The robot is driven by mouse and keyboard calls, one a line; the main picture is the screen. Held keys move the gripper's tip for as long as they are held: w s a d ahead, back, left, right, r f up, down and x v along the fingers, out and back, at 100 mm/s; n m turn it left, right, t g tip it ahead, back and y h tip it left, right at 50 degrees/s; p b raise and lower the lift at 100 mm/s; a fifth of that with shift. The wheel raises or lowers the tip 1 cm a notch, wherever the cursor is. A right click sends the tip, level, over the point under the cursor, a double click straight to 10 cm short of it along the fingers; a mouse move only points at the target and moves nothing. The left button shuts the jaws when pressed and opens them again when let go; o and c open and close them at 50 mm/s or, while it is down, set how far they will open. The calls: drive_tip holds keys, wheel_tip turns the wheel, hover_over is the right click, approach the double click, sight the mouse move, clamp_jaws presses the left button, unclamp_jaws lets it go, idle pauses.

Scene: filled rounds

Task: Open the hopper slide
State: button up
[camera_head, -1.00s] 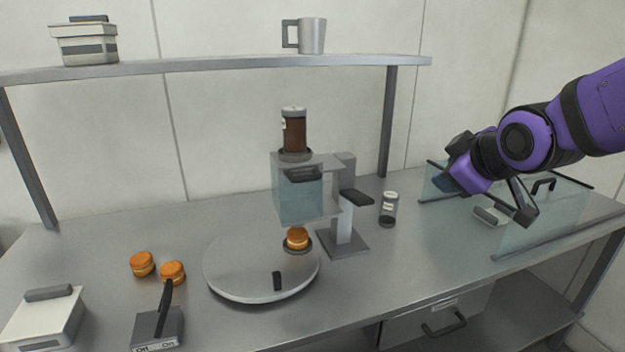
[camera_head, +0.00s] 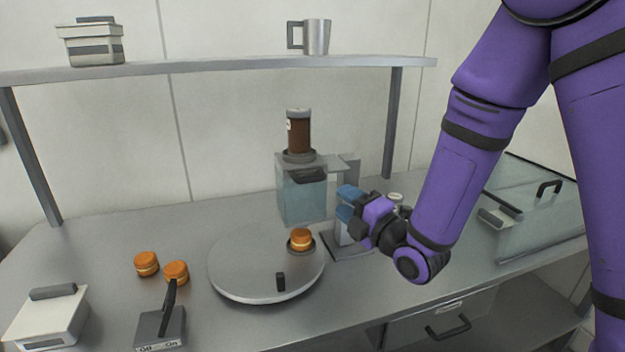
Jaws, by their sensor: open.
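The hopper (camera_head: 302,200) is a pale, see-through box on a grey stand, with a brown-filled jar (camera_head: 299,133) upright on top. A dark piece (camera_head: 310,176) sits at its upper front. The stand had a dark handle on its right side, and my gripper and arm now cover that spot. My gripper (camera_head: 347,203), with blue fingertips, is open just right of the hopper, in front of the stand's post. I cannot tell whether it touches the handle. A round bun (camera_head: 301,238) sits in a dark holder on the turntable (camera_head: 235,274), below the hopper.
Two more buns (camera_head: 146,263) lie left of the turntable. A lever switch box (camera_head: 161,327) and a white lidded box (camera_head: 47,317) stand at the front left. A glass-walled case (camera_head: 540,210) is at the right. A shelf (camera_head: 200,69) with a mug (camera_head: 315,37) runs above.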

sight(315, 181)
drive_tip(key=x, duration=1)
drive_tip(key=shift+w+a+r, duration=0.15)
drive_tip(key=shift+w+a, duration=0.05)
drive_tip(key=shift+a, duration=0.2)
clamp_jaws()
